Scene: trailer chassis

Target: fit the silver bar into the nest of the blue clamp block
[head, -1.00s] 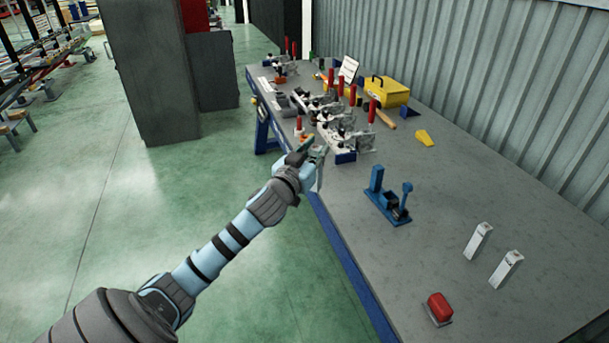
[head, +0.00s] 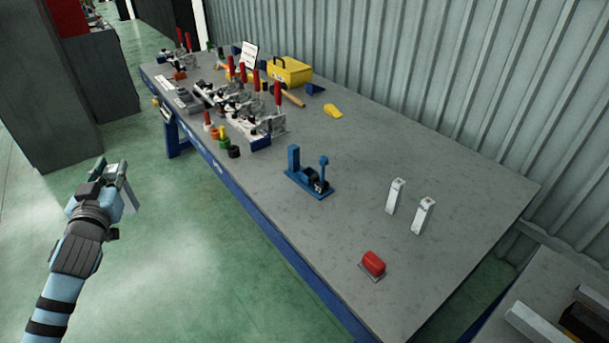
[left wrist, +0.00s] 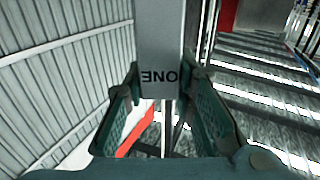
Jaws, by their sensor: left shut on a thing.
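My left gripper (head: 116,178) is at the left of the head view, out over the green floor and well apart from the bench. It is shut on a silver bar (head: 129,198), which is mostly hidden there. In the left wrist view the bar (left wrist: 160,45) stands between the two green fingers (left wrist: 166,105) and carries the word ONE, upside down. The blue clamp block (head: 311,184) stands on the bench, with a tall post at its left and a knobbed lever at its right. Its nest is too small to make out. My right gripper is not in view.
Two pale upright blocks (head: 395,196) and a red-topped piece (head: 373,264) stand on the grey bench (head: 330,240). Red-handled clamps (head: 265,125), a yellow toolbox (head: 290,72) and a hammer (head: 293,98) lie farther back. A second surface (head: 560,290) with bars is at lower right.

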